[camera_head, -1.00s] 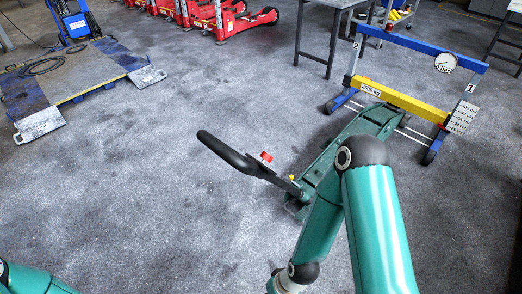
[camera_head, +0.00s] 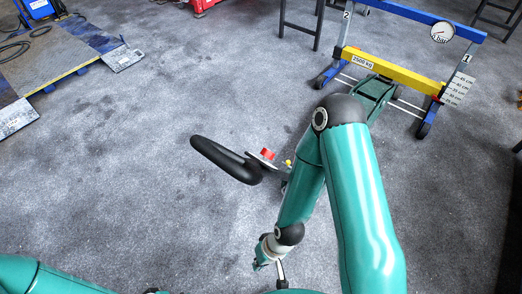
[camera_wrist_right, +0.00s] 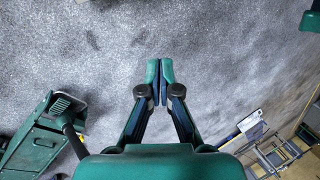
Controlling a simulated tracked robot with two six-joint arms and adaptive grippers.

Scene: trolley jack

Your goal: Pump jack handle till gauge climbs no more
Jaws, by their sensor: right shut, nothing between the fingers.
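The green trolley jack (camera_head: 374,92) stands on the floor, largely hidden behind my right arm in the head view. Its black looped handle (camera_head: 228,160) sticks out to the left, beside a red knob (camera_head: 267,154). A round white gauge (camera_head: 443,33) hangs on the blue top beam; its reading is too small to tell. My right gripper (camera_wrist_right: 160,68) is shut and empty in the right wrist view, above bare floor. There, a green body that looks like the jack (camera_wrist_right: 35,140) is at the left, apart from the fingers. My left gripper is out of view; only its arm shows.
A blue frame with a yellow 2500 kg beam (camera_head: 392,73) stands at the jack's far end. A blue and grey platform (camera_head: 55,60) lies at the far left. Table legs (camera_head: 301,25) stand at the back. The floor left of the handle is clear.

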